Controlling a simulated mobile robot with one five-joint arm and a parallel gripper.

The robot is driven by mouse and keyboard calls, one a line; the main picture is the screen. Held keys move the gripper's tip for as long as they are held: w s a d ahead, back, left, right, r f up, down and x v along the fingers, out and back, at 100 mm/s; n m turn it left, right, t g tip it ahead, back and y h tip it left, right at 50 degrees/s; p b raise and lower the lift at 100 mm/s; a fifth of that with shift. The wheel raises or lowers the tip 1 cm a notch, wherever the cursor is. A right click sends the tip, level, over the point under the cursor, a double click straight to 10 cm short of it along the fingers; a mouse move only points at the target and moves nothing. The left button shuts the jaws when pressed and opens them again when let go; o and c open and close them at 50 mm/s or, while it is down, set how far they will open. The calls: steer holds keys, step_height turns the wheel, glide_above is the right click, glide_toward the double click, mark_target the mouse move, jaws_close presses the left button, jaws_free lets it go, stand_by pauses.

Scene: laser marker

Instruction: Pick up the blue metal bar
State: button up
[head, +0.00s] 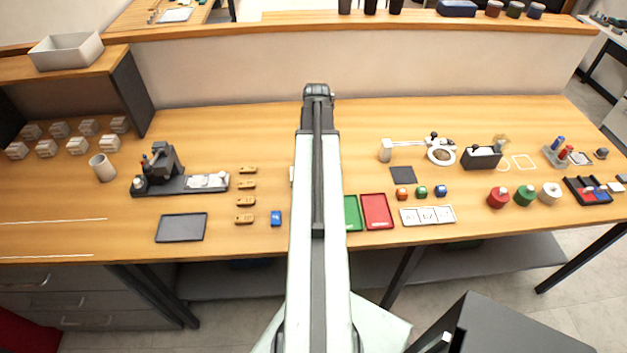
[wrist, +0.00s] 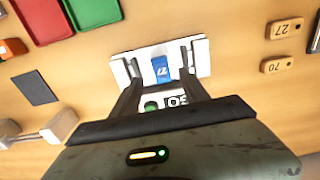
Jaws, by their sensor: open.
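A small blue bar (wrist: 161,69) with white marks shows in the wrist view. It seems to lie on a white scale-like device (wrist: 203,58) with a green button and a small display. My gripper (wrist: 160,80) is open, its dark fingers reaching down on either side of the bar. I cannot tell whether they touch it. In the head view my arm hides this bar and my gripper; only a sliver of the white device (head: 291,175) shows.
Wooden number tags (wrist: 284,28) lie on the right in the wrist view. Green (wrist: 92,10) and red (wrist: 43,18) trays and a dark pad (wrist: 37,89) lie on the left. A marking machine (head: 165,165) stands left in the head view.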

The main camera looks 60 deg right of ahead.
step_height(320, 180, down, 5)
steer(key=b, duration=0.5)
steer(key=shift+w+d+f, duration=0.1)
steer(key=shift+w+f, duration=0.05)
steer(key=shift+r, duration=0.2)
steer(key=shift+c, duration=0.3)
jaws_close()
